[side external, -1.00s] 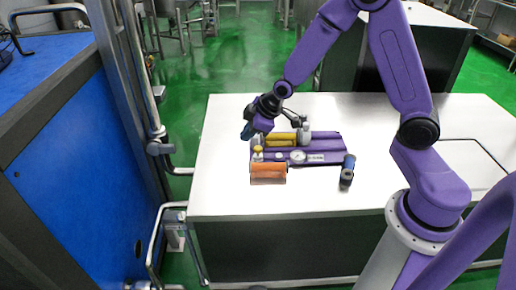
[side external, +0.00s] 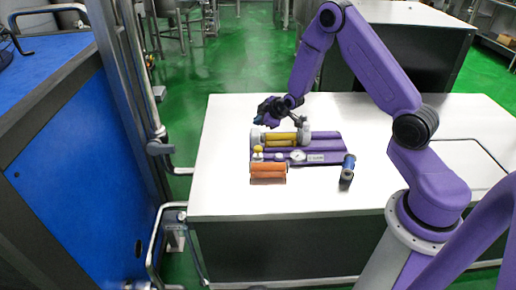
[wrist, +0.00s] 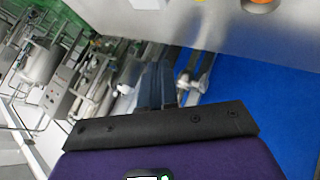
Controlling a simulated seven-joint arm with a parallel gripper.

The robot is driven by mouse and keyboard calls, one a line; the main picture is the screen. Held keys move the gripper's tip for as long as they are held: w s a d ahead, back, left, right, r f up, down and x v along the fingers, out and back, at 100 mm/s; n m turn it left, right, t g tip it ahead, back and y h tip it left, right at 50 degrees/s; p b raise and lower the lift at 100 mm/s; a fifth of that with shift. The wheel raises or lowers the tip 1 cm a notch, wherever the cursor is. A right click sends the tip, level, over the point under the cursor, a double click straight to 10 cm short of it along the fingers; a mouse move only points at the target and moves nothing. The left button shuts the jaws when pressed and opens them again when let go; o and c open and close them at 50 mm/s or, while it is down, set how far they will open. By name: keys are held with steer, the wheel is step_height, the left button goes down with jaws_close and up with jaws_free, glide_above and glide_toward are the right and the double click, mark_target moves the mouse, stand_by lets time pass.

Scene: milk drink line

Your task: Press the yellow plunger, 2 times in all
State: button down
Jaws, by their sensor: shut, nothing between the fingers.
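A small yellow knob, which looks like the yellow plunger (side external: 258,149), stands upright at the left end of a purple base plate (side external: 325,147) in the side view. A lying yellow cylinder (side external: 281,139) with grey end caps is just behind it. My gripper (side external: 258,120) is shut and empty, above and behind the knob and apart from it. Its fingers point to the left in the side view.
An orange roller (side external: 268,170) lies in front of the knob. A round gauge (side external: 297,156) sits on the plate's front. A blue and black cylinder (side external: 347,170) stands to the right.

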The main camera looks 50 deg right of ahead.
mark_target(257, 147)
steer(key=shift+f, duration=0.15)
steer(key=shift+f, duration=4.25)
steer(key=shift+f, duration=0.4)
steer(key=shift+f, duration=1.1)
steer(key=shift+r, duration=1.5)
steer(key=shift+r, duration=2.5)
